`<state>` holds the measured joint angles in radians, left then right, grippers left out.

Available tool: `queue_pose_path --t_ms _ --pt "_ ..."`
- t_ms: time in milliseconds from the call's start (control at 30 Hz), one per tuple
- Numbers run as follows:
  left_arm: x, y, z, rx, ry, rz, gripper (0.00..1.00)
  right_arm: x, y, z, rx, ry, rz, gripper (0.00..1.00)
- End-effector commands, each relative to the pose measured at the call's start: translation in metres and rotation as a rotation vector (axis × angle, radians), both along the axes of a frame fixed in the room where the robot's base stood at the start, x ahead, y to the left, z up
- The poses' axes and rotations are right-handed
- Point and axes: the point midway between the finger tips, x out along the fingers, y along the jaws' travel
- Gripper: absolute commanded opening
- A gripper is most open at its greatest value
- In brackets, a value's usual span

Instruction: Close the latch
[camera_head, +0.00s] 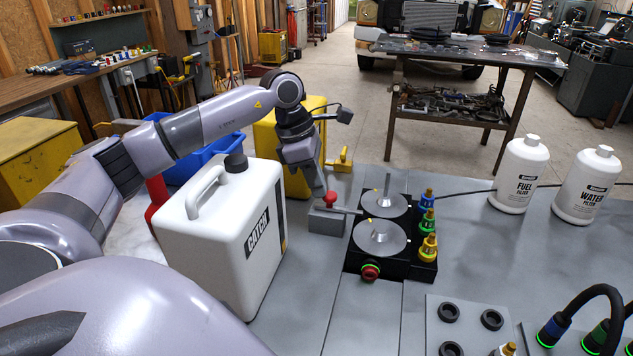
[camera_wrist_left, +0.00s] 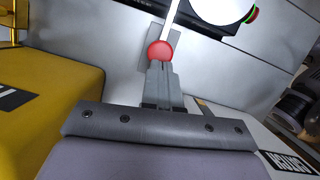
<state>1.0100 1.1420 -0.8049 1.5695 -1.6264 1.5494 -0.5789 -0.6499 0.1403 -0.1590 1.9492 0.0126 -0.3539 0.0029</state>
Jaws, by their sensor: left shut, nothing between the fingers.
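The latch shows in the head view as a small grey block (camera_head: 326,221) with a red knob (camera_head: 330,198) and a thin pale lever (camera_head: 350,210) that reaches right toward the black filter base. In the left wrist view the red knob (camera_wrist_left: 160,51) sits at the fingertips, with the pale lever (camera_wrist_left: 171,20) running up from it. My left gripper (camera_head: 323,190) is shut and empty, its tips right at the knob. I cannot tell whether they touch it. The closed fingers also show in the left wrist view (camera_wrist_left: 161,72). My right gripper is not in view.
A white catch jug (camera_head: 215,250) stands close left of the latch. A yellow container (camera_head: 290,140) is behind my left forearm. The black base (camera_head: 352,262) with two round metal discs is just right. White fuel (camera_head: 518,180) and water (camera_head: 588,190) filters stand farther right.

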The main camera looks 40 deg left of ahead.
Motion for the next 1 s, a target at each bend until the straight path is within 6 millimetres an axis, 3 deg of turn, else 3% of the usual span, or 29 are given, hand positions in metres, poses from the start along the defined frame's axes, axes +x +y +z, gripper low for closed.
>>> queue_pose_path --t_ms 467,633,1000 --pt "-0.001 0.001 0.006 0.0 0.001 0.0 0.0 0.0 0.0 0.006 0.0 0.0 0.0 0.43" --pt "-0.003 0.002 0.029 -0.001 0.0 0.001 0.0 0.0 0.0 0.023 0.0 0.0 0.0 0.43" --pt "-0.025 0.014 0.086 -0.001 -0.002 0.004 0.0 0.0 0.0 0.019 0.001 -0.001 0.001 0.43"
